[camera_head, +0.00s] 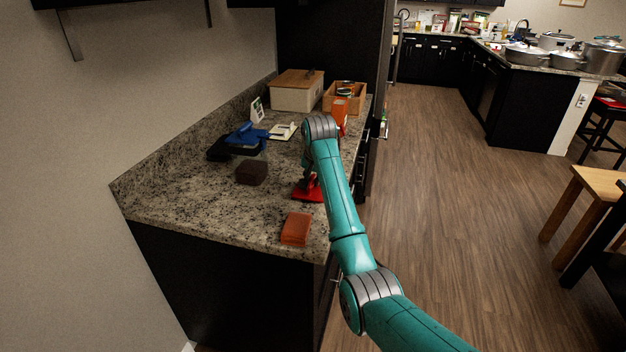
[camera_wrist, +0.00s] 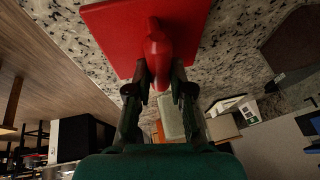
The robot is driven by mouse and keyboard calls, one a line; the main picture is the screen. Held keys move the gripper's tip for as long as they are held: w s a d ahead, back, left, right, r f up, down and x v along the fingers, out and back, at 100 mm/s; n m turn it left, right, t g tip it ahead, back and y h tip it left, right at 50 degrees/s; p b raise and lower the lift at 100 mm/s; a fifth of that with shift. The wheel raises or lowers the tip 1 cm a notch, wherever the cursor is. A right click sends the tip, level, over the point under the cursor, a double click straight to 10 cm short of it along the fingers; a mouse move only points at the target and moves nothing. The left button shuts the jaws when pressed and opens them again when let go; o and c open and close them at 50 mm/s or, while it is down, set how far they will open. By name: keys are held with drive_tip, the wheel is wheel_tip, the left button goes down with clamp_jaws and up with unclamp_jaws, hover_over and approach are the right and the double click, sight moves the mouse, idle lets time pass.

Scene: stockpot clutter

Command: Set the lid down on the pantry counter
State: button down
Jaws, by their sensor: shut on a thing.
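The red lid (camera_head: 304,194) is a flat square plate with a raised red handle. In the head view it is low over the front right part of the granite pantry counter (camera_head: 205,205); I cannot tell whether it touches the surface. In the wrist view the lid (camera_wrist: 112,30) fills the top middle. My gripper (camera_wrist: 160,78) is shut on the lid's handle, one finger on each side. In the head view my arm hides part of the lid and most of the gripper.
An orange block (camera_head: 296,229) lies near the counter's front edge. A dark brown block (camera_head: 251,172) stands left of the lid, with a blue item (camera_head: 247,134) behind it. A white box with a wooden lid (camera_head: 296,92) and a wooden crate (camera_head: 333,98) stand at the back. The counter's front left is bare.

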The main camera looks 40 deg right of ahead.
drive_tip(key=shift+f, duration=0.2)
drive_tip(key=shift+f, duration=0.15)
drive_tip(key=c, duration=1)
unclamp_jaws()
drive_tip(key=shift+c, duration=0.2)
drive_tip(key=v, duration=1.2)
